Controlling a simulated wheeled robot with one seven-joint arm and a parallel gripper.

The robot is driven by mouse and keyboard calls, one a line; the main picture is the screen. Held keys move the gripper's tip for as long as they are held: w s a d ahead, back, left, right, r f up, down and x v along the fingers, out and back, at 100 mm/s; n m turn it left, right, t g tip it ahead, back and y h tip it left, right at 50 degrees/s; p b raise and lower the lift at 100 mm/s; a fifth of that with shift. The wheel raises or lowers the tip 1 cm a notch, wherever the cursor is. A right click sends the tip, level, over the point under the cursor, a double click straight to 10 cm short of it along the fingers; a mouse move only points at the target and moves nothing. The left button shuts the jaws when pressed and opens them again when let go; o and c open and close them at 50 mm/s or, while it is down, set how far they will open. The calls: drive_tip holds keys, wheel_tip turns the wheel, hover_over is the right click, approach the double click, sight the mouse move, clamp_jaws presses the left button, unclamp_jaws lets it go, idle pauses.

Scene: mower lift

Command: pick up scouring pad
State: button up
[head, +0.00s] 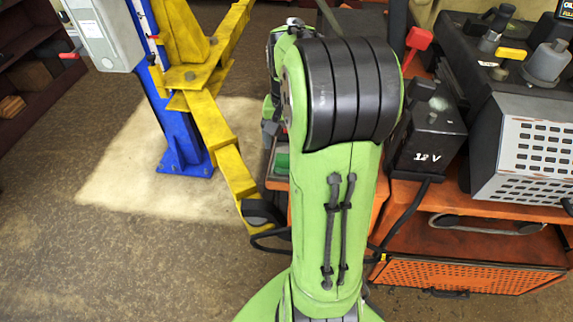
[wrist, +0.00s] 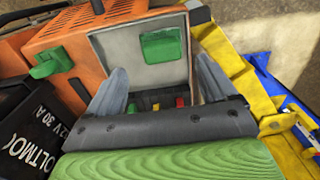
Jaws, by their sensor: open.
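A green rectangular piece, which looks like the scouring pad (wrist: 163,46), lies on a pale grey surface (wrist: 126,45) in the wrist view. It is just beyond and between the fingertips of my gripper (wrist: 162,66). The two grey fingers are spread apart with nothing between them. The pad is apart from both fingers as far as I can tell. In the head view a small green patch (head: 282,160) shows left of my arm, probably the same pad. My arm hides most of my gripper there.
An orange housing (wrist: 70,32) with a green part (wrist: 50,62) stands left in the wrist view. A black 12 V box (head: 430,135) is right of my arm. A yellow lift arm (head: 215,135) and blue post (head: 178,120) stand left. Floor at lower left is clear.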

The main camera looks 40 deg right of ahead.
sight(286, 157)
drive_tip(key=f, duration=0.4)
drive_tip(key=shift+a+f+b, duration=0.3)
drive_tip(key=shift+d+f, duration=0.1)
drive_tip(key=shift+f, duration=0.25)
drive_tip(key=c, duration=1.2)
wheel_tip(286, 157, up, 10)
drive_tip(key=shift+r+p, duration=0.1)
drive_tip(key=shift+p, duration=0.75)
